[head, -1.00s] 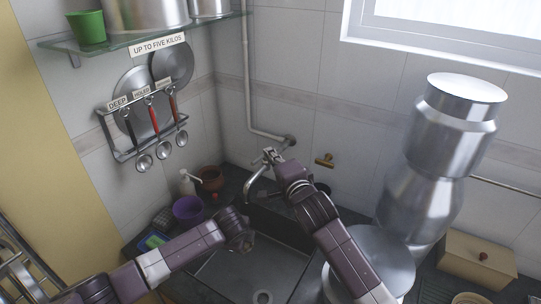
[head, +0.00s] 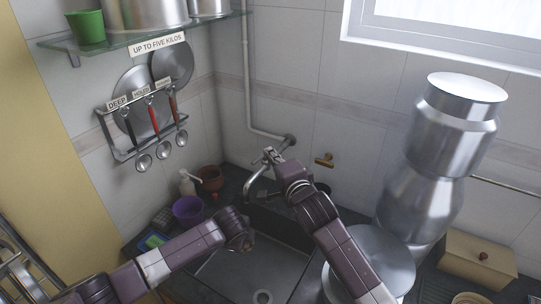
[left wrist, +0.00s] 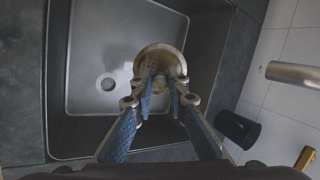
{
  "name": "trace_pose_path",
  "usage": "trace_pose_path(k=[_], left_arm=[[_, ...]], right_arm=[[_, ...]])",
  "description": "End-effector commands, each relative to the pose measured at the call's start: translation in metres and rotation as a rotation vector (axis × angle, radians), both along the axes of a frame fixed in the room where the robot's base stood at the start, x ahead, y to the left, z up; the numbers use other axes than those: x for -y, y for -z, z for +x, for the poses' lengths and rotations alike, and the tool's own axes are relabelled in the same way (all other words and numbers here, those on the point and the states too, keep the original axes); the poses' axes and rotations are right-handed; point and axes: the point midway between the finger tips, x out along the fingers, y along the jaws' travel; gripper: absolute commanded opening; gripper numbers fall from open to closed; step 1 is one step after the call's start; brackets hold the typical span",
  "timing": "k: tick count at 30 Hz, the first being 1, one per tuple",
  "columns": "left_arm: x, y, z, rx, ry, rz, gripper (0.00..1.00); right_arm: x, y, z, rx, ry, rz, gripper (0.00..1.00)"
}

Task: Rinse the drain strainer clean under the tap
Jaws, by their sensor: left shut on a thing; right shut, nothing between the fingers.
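The drain strainer (left wrist: 165,58), a round tan-brown perforated dish, is held between the fingers of my left gripper (left wrist: 163,78) over the sink (left wrist: 85,30). In the head view the left gripper (head: 246,243) is at the sink's left edge, mostly hidden by its own wrist; the strainer cannot be made out there. The steel tap (head: 256,183) curves over the back of the sink, and its end shows in the left wrist view (left wrist: 295,74), to the right of the strainer. My right gripper (head: 271,156) is shut at the top of the tap, by its handle. I cannot make out running water.
A purple bowl (head: 187,208), a brown pot (head: 211,178) and a soap bottle (head: 187,184) stand left of the sink. A dark cup (left wrist: 238,129) is behind it. Large steel canisters (head: 425,165) stand at the right.

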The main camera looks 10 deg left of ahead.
Motion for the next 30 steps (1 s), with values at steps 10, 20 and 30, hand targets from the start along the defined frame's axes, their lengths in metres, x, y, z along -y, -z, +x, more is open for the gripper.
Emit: trace_pose_path(k=[10, 20, 30], left_arm=[[0.002, -0.013, -0.01, 0.0, 0.002, 0.001, 0.0], [0.006, -0.027, -0.033, 0.002, 0.002, 0.0, 0.0], [0.01, -0.04, -0.049, 0.001, 0.0, 0.0, 0.0]], right_arm=[[0.0, -0.021, 0.0, 0.0, 0.0, 0.0, 0.0], [0.0, -0.026, 0.0, 0.0, 0.0, 0.0, 0.0], [0.0, -0.027, 0.0, 0.0, 0.0, 0.0, 0.0]])
